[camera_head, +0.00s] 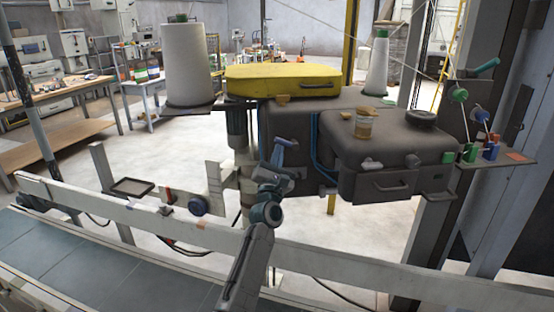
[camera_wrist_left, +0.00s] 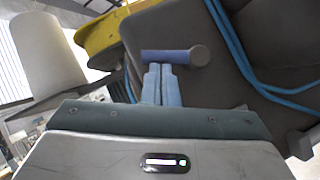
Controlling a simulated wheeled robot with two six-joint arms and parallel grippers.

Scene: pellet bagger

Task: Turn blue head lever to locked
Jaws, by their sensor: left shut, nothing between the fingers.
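The blue head lever (camera_head: 288,143) is on the front left of the dark grey sewing head (camera_head: 390,140). My left gripper (camera_head: 277,161) comes up from below, close under the lever. Its two light blue fingers (camera_wrist_left: 161,72) are shut together with nothing between them. The tips sit right at the lever's lower edge in the wrist view; I cannot tell whether they touch it. My right gripper is not in view.
A yellow cover (camera_head: 283,78) tops the machine, with a white thread cone (camera_head: 187,60) to its left. Blue tubing (camera_wrist_left: 240,50) runs close to the right of the lever. A pale rail (camera_head: 130,215) and conveyor (camera_head: 90,265) cross in front below.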

